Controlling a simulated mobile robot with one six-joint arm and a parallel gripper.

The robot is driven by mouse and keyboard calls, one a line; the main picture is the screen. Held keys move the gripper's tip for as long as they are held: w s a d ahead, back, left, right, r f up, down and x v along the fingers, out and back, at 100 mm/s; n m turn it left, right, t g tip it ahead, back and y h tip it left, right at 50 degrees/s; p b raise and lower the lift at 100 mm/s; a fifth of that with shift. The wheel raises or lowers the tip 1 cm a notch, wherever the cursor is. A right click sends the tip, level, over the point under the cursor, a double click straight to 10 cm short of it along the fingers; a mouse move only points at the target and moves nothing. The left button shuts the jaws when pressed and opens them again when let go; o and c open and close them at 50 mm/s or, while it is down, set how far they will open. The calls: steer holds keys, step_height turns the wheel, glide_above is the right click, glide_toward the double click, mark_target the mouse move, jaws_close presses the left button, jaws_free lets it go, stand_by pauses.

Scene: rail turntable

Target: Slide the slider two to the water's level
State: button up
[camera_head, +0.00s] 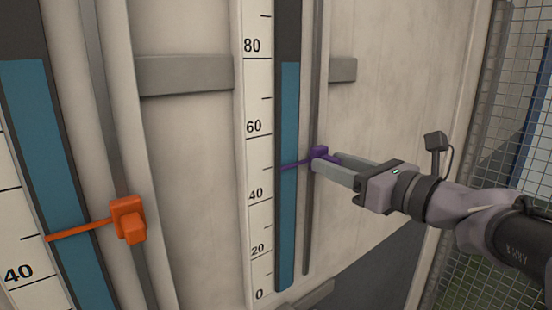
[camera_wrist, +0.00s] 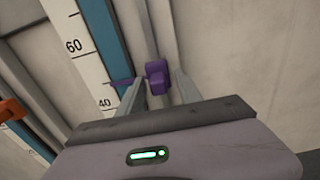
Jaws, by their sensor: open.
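The purple slider (camera_head: 319,153) sits on a vertical rail right of the right-hand gauge. Its thin pointer reaches left across the blue water column (camera_head: 289,110) and stands a little below the 50 mark, between 40 and 60. The water's top edge is well above it, a little below 80. My gripper (camera_head: 334,165) is open, with its fingers at the purple slider. In the wrist view the purple slider's knob (camera_wrist: 157,77) shows between the two fingertips, with a gap visible on the right. I cannot tell whether either finger touches it.
An orange slider (camera_head: 128,220) is on another rail at the left, its pointer crossing a second blue water column (camera_head: 28,95). Grey horizontal bars (camera_head: 185,75) cross the pale wall. A wire mesh fence (camera_head: 510,100) stands at the right.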

steer(key=shift+s+d+r, duration=0.15)
steer(key=shift+s, duration=0.3)
steer(key=shift+s+d, duration=0.1)
steer(key=shift+s, duration=0.15)
steer(key=c, duration=0.3)
steer(key=shift+w, duration=0.15)
jaws_close()
